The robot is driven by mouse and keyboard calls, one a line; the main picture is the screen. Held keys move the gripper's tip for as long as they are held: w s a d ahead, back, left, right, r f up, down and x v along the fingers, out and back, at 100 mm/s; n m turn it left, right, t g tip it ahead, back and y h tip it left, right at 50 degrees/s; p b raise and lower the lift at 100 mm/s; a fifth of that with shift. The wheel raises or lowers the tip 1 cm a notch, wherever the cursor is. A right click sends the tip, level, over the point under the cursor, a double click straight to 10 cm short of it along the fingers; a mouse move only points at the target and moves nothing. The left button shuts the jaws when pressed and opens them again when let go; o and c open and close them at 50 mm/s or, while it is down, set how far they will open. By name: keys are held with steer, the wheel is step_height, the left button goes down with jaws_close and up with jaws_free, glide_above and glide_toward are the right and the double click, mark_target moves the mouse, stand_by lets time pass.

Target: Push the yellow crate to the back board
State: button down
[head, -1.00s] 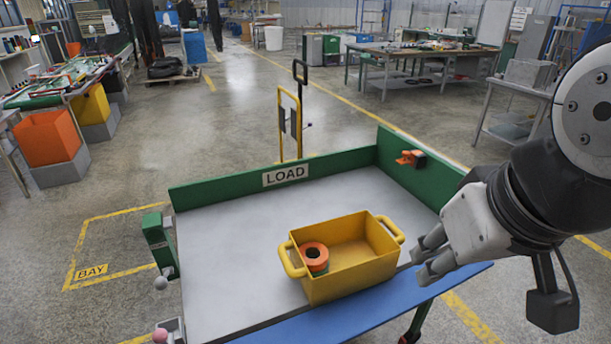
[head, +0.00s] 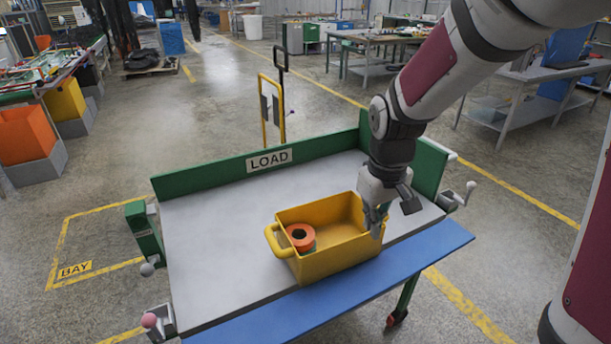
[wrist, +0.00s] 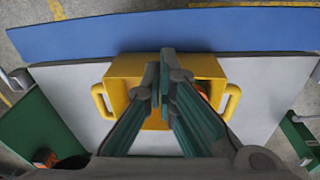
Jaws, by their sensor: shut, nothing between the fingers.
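The yellow crate (head: 335,262) stands upright on the grey table top (head: 225,255), near its front edge, with a bare grey strip between it and the back board. The green back board (head: 210,178) with the LOAD label runs along the far edge. My gripper (head: 375,232) is shut and empty, pointing down at the crate's right end in the head view, hiding the right handle. In the wrist view its fingers (wrist: 164,62) overlap the crate's middle (wrist: 125,68). I cannot tell whether they touch it.
An orange ring-shaped part (head: 300,237) sits inside the crate at the left. A blue strip (head: 420,252) runs along the table's front. A green side board (head: 428,170) closes the right side; a green clamp-like fixture (head: 145,232) stands at the left edge.

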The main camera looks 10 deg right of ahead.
steer(key=shift+n+g, duration=0.4)
steer(key=shift+g, duration=0.2)
steer(key=f, duration=0.6)
steer(key=w+f, duration=0.1)
steer(key=f, duration=0.5)
steer(key=w+f, duration=0.1)
steer(key=f, duration=0.5)
steer(key=shift+w+d+f, duration=0.2)
steer(key=shift+d+f, duration=0.05)
steer(key=shift+f, duration=0.05)
steer(key=w, duration=0.2)
steer(key=shift+w+a+f, duration=0.35)
steer(key=shift+w+a, duration=0.2)
steer(key=shift+w, duration=0.45)
